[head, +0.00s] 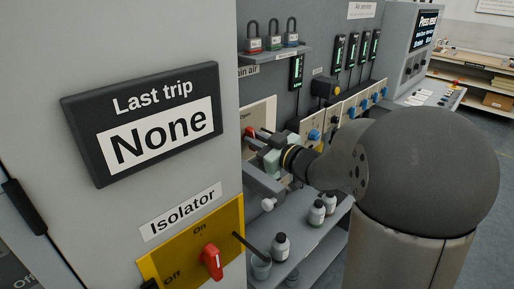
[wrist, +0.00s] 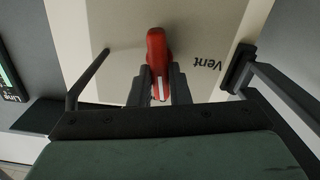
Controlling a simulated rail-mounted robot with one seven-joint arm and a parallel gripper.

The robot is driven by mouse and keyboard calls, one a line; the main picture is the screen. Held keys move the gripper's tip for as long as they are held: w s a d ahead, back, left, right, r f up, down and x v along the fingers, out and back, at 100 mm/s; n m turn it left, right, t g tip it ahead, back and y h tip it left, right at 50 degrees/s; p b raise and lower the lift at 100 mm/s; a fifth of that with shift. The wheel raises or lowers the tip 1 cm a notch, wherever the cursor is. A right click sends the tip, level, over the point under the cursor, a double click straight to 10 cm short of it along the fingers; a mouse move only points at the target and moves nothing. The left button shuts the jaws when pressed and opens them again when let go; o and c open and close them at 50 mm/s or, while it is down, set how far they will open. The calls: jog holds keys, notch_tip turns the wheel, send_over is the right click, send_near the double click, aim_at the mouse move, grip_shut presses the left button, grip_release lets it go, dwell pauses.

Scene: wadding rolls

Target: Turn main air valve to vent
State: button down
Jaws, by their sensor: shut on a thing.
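The main air valve has a red handle (wrist: 157,50) on a cream plate (wrist: 105,30) in the wrist view. A white mark shows on the handle between the fingers. In the head view the red handle (head: 251,133) is small at the cream panel, and my gripper (head: 262,140) reaches it from the right. My arm hides part of the panel.
An isolator with a red knob (head: 212,261) on a yellow plate is at the front left. Padlocks (head: 273,42) stand on a shelf above the valve. Bottles (head: 281,247) stand on the shelf below. A dark bracket (wrist: 238,68) is right of my gripper in the wrist view.

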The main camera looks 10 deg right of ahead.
jog(key=shift+s+a+f+n+b, duration=0.1)
jog(key=shift+f+n+b, duration=0.05)
jog(key=shift+n+b, duration=2.55)
jog(key=shift+s+a+f+n+b, duration=0.1)
jog(key=shift+f+n+b, duration=0.05)
jog(key=shift+n+b, duration=2.55)
jog(key=shift+a+f+n+b, duration=0.1)
jog(key=shift+f+n+b, duration=0.05)
jog(key=shift+n+b, duration=2.55)
jog(key=shift+m+b, duration=0.3)
jog(key=shift+b, duration=0.1)
jog(key=c, duration=1.4)
grip_release()
jog(key=shift+r, duration=0.1)
jog(key=shift+o, duration=0.2)
jog(key=v, duration=1.7)
jog(key=shift+s+d+p, duration=0.15)
jog(key=shift+d+p, duration=0.1)
jog(key=shift+p, duration=0.1)
